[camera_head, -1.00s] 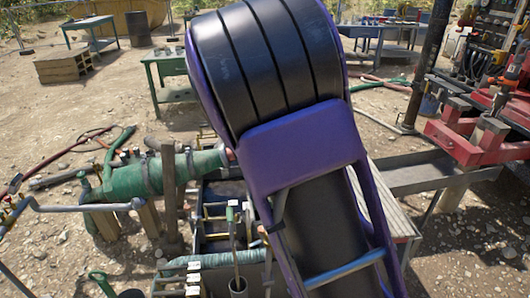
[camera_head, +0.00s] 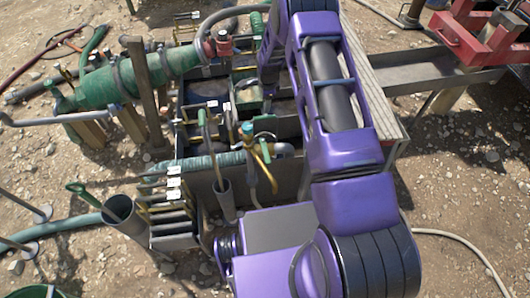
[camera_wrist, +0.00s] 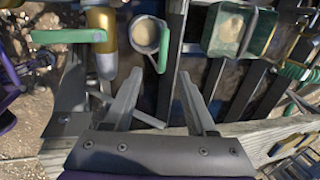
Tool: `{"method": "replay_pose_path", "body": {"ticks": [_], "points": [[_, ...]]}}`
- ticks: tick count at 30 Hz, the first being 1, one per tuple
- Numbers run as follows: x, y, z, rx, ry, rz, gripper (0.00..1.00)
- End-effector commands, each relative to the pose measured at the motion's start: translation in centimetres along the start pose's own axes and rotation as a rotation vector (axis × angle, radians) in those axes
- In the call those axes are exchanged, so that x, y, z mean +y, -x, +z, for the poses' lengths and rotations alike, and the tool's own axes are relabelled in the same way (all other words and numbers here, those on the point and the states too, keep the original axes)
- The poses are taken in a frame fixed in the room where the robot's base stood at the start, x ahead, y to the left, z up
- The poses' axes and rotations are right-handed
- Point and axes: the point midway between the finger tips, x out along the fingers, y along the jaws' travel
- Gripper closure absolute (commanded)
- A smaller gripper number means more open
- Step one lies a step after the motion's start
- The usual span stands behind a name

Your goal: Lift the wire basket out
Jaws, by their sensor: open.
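In the wrist view my gripper (camera_wrist: 160,98) is open, with two grey fingers apart and nothing between them. Beyond the fingertips is a round pale cup (camera_wrist: 146,35) with a green handle. To its right is a green open-topped box (camera_wrist: 238,32) with a thin handle and pale contents. I cannot tell for sure whether either is the wire basket. In the head view the tank (camera_head: 285,128) has several compartments holding dark liquid, and my arm hides part of it. My gripper cannot be made out there.
A green cylinder (camera_head: 140,82) lies on posts left of the tank. A grey tube (camera_head: 224,198) and a rack of slats (camera_head: 172,222) stand at its front. A wooden plank (camera_head: 375,90) borders the right side. A red frame (camera_head: 470,35) is at upper right.

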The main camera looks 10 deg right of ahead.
Motion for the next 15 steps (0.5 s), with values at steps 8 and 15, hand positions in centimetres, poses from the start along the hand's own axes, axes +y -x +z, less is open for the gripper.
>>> {"method": "replay_pose_path", "body": {"ticks": [8, 15], "points": [[0.0, -5.8, 0.0, 0.000, 0.001, 0.000, 0.43], [-0.1, -7.5, 0.0, 0.001, 0.002, 0.000, 0.43]]}}
